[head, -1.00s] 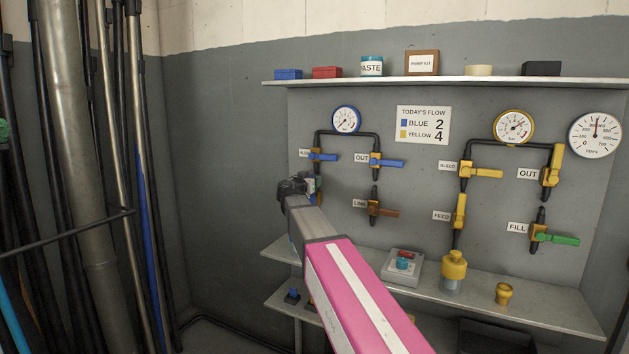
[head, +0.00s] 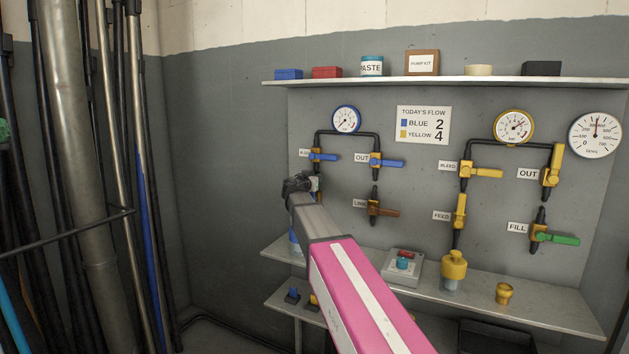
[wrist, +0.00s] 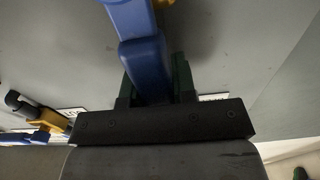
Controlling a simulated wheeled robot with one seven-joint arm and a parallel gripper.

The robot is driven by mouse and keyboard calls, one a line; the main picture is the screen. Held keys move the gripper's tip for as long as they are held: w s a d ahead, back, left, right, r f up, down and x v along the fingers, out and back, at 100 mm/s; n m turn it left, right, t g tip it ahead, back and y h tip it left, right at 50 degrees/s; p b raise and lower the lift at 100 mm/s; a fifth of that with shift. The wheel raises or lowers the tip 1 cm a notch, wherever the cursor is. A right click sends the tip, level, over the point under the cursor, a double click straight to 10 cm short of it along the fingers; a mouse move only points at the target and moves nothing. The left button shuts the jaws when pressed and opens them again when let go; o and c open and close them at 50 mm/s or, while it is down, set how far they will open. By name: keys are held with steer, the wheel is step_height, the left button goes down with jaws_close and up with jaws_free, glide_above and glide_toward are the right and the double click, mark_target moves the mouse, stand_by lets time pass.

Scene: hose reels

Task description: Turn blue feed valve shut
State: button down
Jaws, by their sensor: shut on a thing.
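The blue feed valve's handle (wrist: 145,62) is a thick blue lever running up from between my fingers in the wrist view. A bit of yellow valve body shows at the top edge there. My gripper (wrist: 155,90) is shut on the blue handle, with a dark finger on each side. In the head view my gripper (head: 298,184) is at the left of the panel, below the blue bleed valve (head: 322,157). My wrist and gripper hide the feed valve there, so its angle to the pipe cannot be told.
The blue OUT valve (head: 385,162) and brown-handled LINK valve (head: 382,209) are to the right. Yellow valves (head: 480,172) are farther right. A lower shelf (head: 480,290) holds a switch box (head: 402,266) and a yellow-topped bottle (head: 453,268). Long poles stand at the left.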

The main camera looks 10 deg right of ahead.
mark_target(337, 197)
steer(key=shift+s+d, duration=0.1)
steer(key=m, duration=0.1)
steer(key=s+d+m, duration=0.1)
steer(key=d+m, duration=0.1)
steer(key=m, duration=0.1)
steer(key=shift+s+d+f, duration=0.2)
steer(key=shift+s+f, duration=0.1)
steer(key=shift+s, duration=0.1)
steer(key=d+m, duration=0.1)
steer(key=m, duration=0.1)
steer(key=s+d+f+m, duration=0.1)
steer(key=shift+s+f+m, duration=0.2)
steer(key=shift+m, duration=0.2)
steer(key=f+m, duration=0.1)
steer(key=d+m, duration=0.1)
steer(key=m, duration=0.1)
steer(key=s+f+m, duration=0.1)
steer(key=shift+s+d+f+m, duration=0.1)
steer(key=shift+d+f+m, duration=0.2)
steer(key=shift+f, duration=0.05)
steer(key=shift+s+d+f+m, duration=0.2)
steer(key=shift+f+m, duration=0.55)
steer(key=shift+m, duration=0.3)
steer(key=shift+s+d+f+m, duration=0.1)
steer(key=shift+d+f+m, duration=0.05)
steer(key=shift+f+m, duration=0.75)
steer(key=shift+r, duration=0.15)
steer(key=c, duration=0.9)
jaws_free()
